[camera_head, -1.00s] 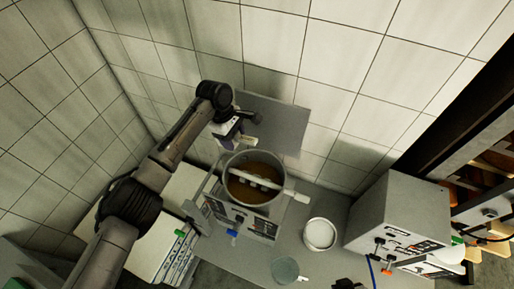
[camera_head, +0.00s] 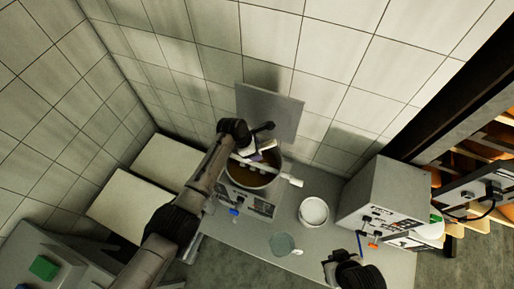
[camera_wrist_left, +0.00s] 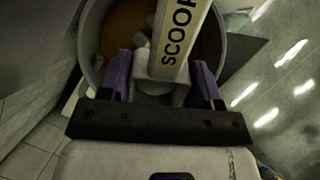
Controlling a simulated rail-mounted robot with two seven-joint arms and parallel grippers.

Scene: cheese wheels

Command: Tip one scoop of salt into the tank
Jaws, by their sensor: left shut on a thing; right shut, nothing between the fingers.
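The tank (camera_head: 258,190) is a round grey pot holding brown liquid, on a unit with a front panel. In the left wrist view the tank (camera_wrist_left: 90,42) lies just beyond my fingers. My left gripper (camera_head: 262,147) is above the tank's back side. It also shows in the left wrist view (camera_wrist_left: 160,88), its purple-sided fingers shut on the scoop (camera_wrist_left: 178,48), a pale bar lettered SCOOP. The scoop's bowl and any salt in it cannot be made out. My right gripper (camera_head: 345,264) is low at the front, shut and empty.
A pale bar (camera_head: 292,181) lies across the tank, its end past the right rim. A white round tub (camera_head: 314,211) and a clear jug (camera_head: 283,244) stand on the grey table. A grey control box (camera_head: 382,200) stands right. A grey panel (camera_head: 270,110) is behind the tank.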

